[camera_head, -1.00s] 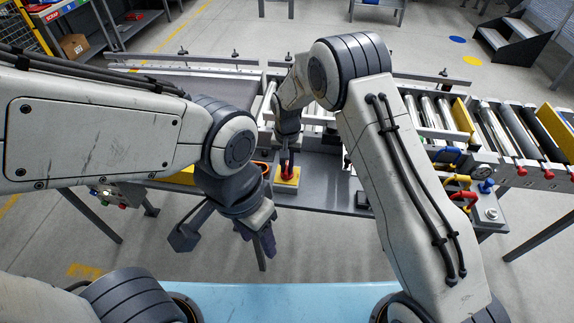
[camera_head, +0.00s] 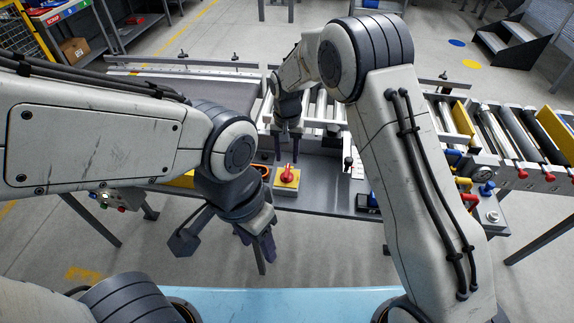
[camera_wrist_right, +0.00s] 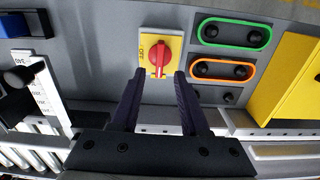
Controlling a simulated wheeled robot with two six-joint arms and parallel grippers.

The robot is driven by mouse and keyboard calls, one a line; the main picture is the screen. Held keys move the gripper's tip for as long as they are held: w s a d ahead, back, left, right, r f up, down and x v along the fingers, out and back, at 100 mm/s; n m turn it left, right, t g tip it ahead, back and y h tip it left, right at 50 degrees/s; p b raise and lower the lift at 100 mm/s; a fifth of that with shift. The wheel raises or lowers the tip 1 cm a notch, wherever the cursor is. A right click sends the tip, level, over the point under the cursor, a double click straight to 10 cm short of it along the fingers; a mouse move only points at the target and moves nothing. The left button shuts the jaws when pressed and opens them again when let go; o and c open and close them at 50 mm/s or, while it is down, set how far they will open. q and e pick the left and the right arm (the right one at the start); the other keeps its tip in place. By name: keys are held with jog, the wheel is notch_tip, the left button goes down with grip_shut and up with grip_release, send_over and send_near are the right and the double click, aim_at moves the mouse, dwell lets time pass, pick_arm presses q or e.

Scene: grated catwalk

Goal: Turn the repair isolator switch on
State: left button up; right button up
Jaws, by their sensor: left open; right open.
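The repair isolator switch is a red rotary knob (camera_head: 287,174) on a yellow plate (camera_head: 280,189), set on the grey bench panel. In the right wrist view the red knob (camera_wrist_right: 159,55) lies ahead of and between my fingertips, its handle running roughly up and down the picture. Small lettering on the plate's left side appears to read OFF. My right gripper (camera_head: 288,156) is open, just behind the switch in the head view, apart from the knob; it also shows in the right wrist view (camera_wrist_right: 159,73). My left gripper (camera_head: 257,245) is open and empty, hanging before the bench edge.
Beside the switch, the right wrist view shows a green-ringed button pair (camera_wrist_right: 234,34), an orange-ringed pair (camera_wrist_right: 222,70) and a yellow block (camera_wrist_right: 283,70). Roller conveyors (camera_head: 520,130) run right. Valves and a gauge (camera_head: 484,173) stand at the bench's right end.

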aim_at(287, 170)
jog(key=shift+r, duration=2.3)
